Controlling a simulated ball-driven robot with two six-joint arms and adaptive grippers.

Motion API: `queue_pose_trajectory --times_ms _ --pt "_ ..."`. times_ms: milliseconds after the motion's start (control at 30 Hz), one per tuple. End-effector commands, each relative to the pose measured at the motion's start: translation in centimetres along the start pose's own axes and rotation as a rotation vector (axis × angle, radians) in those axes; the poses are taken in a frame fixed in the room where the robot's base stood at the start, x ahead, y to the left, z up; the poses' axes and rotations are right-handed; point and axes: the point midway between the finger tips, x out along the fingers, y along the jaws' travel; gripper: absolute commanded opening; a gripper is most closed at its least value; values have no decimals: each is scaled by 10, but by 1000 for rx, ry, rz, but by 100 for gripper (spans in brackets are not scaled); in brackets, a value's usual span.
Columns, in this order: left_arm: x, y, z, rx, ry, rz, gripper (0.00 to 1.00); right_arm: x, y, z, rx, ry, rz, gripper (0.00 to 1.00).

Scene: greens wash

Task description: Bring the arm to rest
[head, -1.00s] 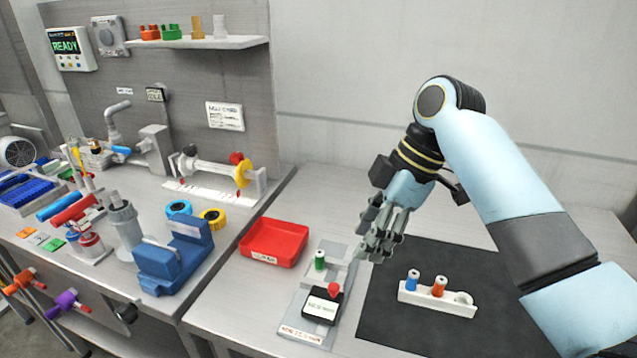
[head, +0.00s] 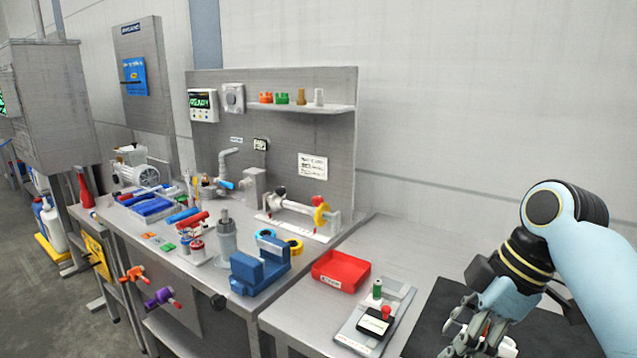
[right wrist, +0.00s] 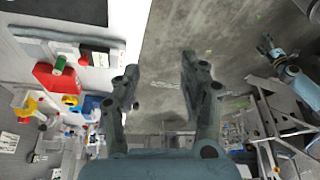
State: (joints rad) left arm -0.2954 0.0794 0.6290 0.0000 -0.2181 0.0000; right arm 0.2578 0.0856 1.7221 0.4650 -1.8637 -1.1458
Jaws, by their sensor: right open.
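My right arm comes in from the right edge of the head view. Its gripper (head: 478,335) hangs low at the bottom right, in front of the dark mat (head: 428,318). The gripper's fingers largely hide the white rack on that mat. In the right wrist view my right gripper (right wrist: 160,95) has its two fingers spread well apart with nothing between them, and grey floor shows beyond.
A red tray (head: 340,271) and a grey plate (head: 401,297) with a green cylinder (head: 377,288) and a black block (head: 375,323) lie left of the mat. A blue vise (head: 262,268) and several fittings crowd the left bench. Open floor (head: 40,310) shows at far left.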

Motion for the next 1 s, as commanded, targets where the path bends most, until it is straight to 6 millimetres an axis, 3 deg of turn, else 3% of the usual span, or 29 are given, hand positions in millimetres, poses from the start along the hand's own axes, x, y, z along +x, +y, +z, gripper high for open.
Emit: queue_pose_trajectory --times_ms 267,533,1000 --pt "0 0 0 0 -3 0 72 12 -31 29 194 -52 61 44" --pt "0 0 11 0 -18 0 72 17 -81 68 489 -110 177 44" --pt "0 0 10 0 -16 0 72 -17 -169 119 972 -123 422 44"
